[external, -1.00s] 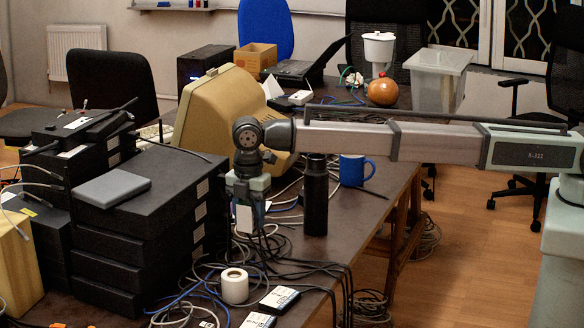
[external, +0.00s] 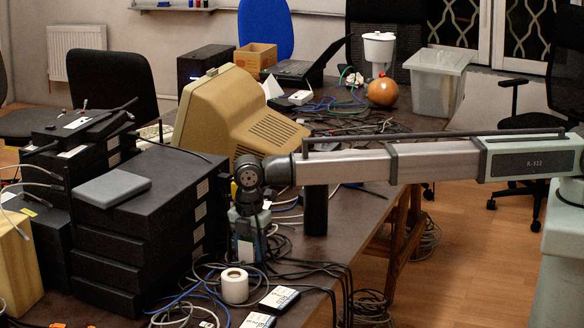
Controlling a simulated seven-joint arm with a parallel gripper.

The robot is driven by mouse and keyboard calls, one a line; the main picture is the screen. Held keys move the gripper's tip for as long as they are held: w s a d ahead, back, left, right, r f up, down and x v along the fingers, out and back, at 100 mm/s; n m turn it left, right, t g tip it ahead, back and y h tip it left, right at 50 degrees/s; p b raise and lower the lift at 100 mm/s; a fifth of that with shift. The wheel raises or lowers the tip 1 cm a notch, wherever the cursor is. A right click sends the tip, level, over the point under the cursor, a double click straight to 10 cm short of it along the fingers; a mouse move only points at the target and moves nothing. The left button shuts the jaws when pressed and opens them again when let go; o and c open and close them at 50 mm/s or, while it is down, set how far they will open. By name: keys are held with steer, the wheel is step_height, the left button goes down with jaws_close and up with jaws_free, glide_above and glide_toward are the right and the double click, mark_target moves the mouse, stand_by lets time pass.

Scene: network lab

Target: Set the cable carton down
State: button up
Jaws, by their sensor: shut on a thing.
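My gripper (external: 250,232) points down over the near part of the dark table (external: 345,222), just right of the black stacked boxes. It is shut on a small white and blue carton (external: 244,250), which I take to be the cable carton. Only part of the carton shows between and below the jaws. It is low, close to the cables on the table. I cannot tell whether its underside touches anything.
Black stacked boxes (external: 140,240) stand close on the left. A white tape roll (external: 235,286) and loose black cables (external: 305,272) lie in front. A beige monitor (external: 225,118) is behind. The table's right edge is near.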

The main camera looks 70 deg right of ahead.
mark_target(250, 237)
steer(key=shift+f, duration=0.1)
steer(key=o, duration=1.1)
steer(key=shift+o, duration=0.2)
step_height(250, 237, up, 12)
steer(key=shift+r, duration=0.15)
